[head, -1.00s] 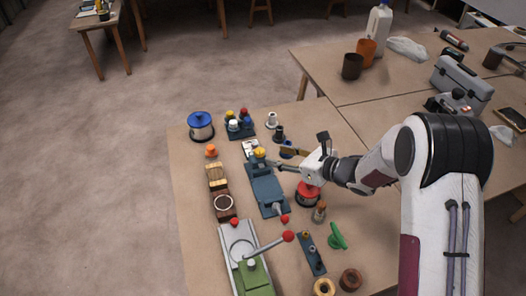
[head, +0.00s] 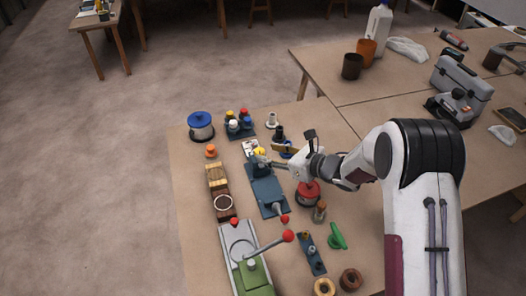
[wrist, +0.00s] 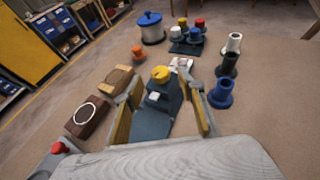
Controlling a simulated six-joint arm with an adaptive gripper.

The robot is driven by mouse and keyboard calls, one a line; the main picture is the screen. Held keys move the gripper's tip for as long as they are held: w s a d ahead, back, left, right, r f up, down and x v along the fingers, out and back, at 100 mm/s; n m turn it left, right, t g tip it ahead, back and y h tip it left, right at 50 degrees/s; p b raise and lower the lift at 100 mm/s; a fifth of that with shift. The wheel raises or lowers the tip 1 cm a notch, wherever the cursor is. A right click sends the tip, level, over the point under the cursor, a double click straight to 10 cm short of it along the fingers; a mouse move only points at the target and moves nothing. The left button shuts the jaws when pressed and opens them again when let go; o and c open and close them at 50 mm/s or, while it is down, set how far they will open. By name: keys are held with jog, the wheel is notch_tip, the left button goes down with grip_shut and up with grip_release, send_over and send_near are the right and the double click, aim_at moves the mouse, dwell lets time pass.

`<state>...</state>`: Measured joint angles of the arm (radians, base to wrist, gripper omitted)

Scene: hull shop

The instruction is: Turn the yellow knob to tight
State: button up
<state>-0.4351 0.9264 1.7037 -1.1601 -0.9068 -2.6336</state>
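The yellow knob (head: 259,151) stands at the far end of a blue-grey plate fixture (head: 268,192) on the table. In the wrist view the yellow knob (wrist: 160,74) shows upright with a small white mark below it, close beyond the fingertips. My gripper (wrist: 166,90) is open, with one finger on each side of the fixture in that view. In the head view my gripper (head: 266,161) reaches in from the right, right beside the knob. I cannot tell whether a finger touches the knob.
A block with several coloured knobs (head: 238,126) and a blue-lidded pot (head: 200,127) stand behind. An orange knob (head: 211,151) and wooden blocks (head: 217,179) lie left. A red-topped round piece (head: 308,192) is beneath my wrist. A lever on a green base (head: 254,275) stands in front.

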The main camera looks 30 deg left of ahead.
aim_at(260, 151)
jog(key=shift+x, duration=1.95)
jog(key=c, duration=1.1)
